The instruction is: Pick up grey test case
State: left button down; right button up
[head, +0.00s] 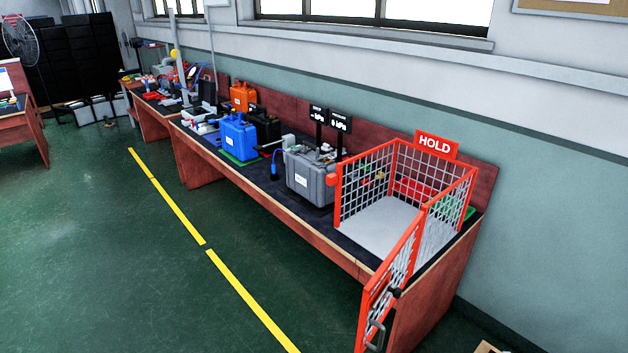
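The grey test case (311,179) stands upright on the dark top of the long workbench, just left of the red mesh cage. It has a white label on its front, and a small blue and black tool hangs or stands at its left side. Two black display panels (331,119) on posts rise behind it. Neither of my grippers shows in the head view.
The red HOLD cage (434,144) has a grey floor, and its door (389,283) swings out past the bench front. A blue case (239,137), an orange case (243,97) and a black case (265,127) stand further left. Green floor (120,260) before the bench is clear.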

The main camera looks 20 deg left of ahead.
aim_at(307, 171)
jog(key=i+j+z, duration=0.1)
jog(key=j, duration=0.35)
jog(key=i+j, duration=0.15)
jog(key=j, duration=0.3)
jog(key=i+j+z, duration=0.15)
jog(key=j, duration=0.25)
jog(key=i+j+z, duration=0.15)
jog(key=j+z, duration=0.2)
jog(key=j, duration=0.85)
jog(key=j+z, duration=0.4)
jog(key=j, duration=0.85)
